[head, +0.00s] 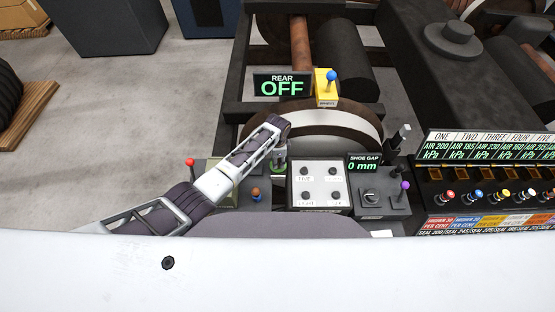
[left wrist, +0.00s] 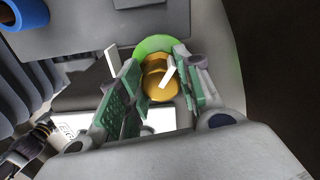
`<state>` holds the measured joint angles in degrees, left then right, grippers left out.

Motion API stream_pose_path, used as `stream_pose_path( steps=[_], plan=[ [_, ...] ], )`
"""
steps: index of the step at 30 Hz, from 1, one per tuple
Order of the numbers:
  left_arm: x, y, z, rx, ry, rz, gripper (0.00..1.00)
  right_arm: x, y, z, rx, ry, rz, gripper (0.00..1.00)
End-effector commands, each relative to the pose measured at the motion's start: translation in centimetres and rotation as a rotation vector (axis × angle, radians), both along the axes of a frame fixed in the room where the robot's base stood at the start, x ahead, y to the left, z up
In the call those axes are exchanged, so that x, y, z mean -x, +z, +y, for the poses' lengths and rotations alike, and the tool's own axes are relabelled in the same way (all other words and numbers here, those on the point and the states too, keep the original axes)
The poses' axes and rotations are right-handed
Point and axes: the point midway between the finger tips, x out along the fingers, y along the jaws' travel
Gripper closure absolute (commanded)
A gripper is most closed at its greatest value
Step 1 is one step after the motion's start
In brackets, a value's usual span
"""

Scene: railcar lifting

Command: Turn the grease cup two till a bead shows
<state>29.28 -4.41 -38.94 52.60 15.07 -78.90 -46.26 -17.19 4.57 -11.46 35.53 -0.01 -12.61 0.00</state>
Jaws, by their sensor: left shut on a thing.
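A brass grease cup (left wrist: 156,80) with a green ring (left wrist: 153,48) round its far side shows in the left wrist view. No number is readable on it, so I cannot tell from the picture that it is cup two. My left gripper (left wrist: 160,88) has its green-padded fingers on either side of the cup and is shut on it. A white pointer-like strip crosses the cup, and another stands by the left finger. In the head view my left gripper (head: 279,158) is small and hides the cup. I cannot make out a bead. My right gripper is not in view.
A white button panel (head: 320,185) and a shoe gap display (head: 363,164) reading 0 mm stand right of the gripper. Behind are a REAR OFF sign (head: 283,86) and a yellow box with a blue-knobbed lever (head: 326,88). A red-knobbed lever (head: 190,163) stands left.

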Motion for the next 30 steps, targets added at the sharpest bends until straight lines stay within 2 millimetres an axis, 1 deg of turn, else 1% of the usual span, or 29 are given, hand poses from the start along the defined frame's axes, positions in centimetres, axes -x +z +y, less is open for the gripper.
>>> stream_pose_path(
  steps=[9,10,15,25,30],
  plan=[
    [0.06,-0.07,0.01,0.0,-0.002,0.001,0.9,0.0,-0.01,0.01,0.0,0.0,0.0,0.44],
    [0.06,-0.07,0.01,0.0,-0.001,0.001,0.65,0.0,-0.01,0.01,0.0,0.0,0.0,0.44],
    [0.04,-0.05,0.0,0.0,-0.001,0.001,0.44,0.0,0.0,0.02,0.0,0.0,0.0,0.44],
    [0.01,0.02,0.0,0.0,-0.001,0.0,0.44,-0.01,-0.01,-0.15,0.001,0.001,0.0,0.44],
    [-0.02,0.38,-0.02,0.001,-0.001,0.0,0.44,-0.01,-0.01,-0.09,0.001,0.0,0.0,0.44]
  ],
)
